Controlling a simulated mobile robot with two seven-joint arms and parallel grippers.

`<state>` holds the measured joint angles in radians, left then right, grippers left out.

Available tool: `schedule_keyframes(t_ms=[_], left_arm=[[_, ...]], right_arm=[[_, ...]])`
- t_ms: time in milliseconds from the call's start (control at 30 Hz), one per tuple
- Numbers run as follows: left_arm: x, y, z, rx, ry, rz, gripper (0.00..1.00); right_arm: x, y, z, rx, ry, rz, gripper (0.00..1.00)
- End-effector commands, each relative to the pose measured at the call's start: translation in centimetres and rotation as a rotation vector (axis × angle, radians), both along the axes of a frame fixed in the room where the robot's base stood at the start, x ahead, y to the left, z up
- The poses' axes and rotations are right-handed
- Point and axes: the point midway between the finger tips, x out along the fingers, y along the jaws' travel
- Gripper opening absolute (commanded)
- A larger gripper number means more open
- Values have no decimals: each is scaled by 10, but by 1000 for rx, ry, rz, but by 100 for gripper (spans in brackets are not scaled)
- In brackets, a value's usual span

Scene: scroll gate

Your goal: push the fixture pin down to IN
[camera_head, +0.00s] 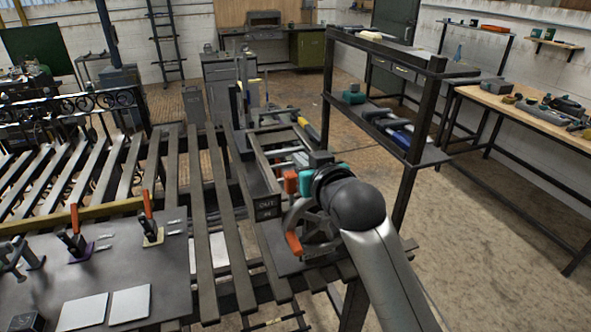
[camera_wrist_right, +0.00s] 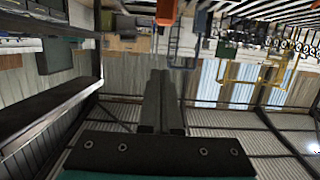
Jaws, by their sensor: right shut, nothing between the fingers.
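The fixture stands on a dark plate at the right end of the slatted bench. Its "OUT" label (camera_head: 266,207) faces me; I see no "IN" label. An orange-red block (camera_head: 290,182), perhaps the pin's knob, shows right beside the teal part of my right gripper. I cannot tell whether they touch. An orange-tipped curved handle (camera_head: 293,243) is lower on the fixture. In the wrist view, my right gripper (camera_wrist_right: 160,72) has its fingers together and empty. An orange thing (camera_wrist_right: 167,11) shows beyond the fingertips. My left gripper is not in view.
A dark plate (camera_head: 165,270) at the left carries orange-handled clamps (camera_head: 152,222) and pale squares (camera_head: 130,303). A dark shelf rack (camera_head: 405,150) stands close behind my right arm. A wooden workbench (camera_head: 520,112) is at the far right, with open floor before it.

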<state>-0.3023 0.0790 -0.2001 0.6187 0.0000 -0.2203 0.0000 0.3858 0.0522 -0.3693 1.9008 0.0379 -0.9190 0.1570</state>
Motion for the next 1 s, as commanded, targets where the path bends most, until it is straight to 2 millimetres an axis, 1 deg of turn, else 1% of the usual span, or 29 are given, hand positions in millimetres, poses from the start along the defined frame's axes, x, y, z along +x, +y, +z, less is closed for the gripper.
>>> schedule_keyframes(t_ms=[100, 333, 400, 600, 733, 1000], left_arm=[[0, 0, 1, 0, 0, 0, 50], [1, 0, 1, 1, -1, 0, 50], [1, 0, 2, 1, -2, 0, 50], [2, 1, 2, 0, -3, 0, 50], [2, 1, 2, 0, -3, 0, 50], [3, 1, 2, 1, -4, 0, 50]], right_arm=[[15, 5, -3, -1, 1, 1, 0], [39, 13, -11, -1, 2, 1, 0], [37, 13, -27, -2, 6, 1, 0], [37, 12, -47, -1, 3, 1, 0], [37, 13, -50, 0, 0, 1, 0], [36, 12, -50, -1, 1, 1, 0]])
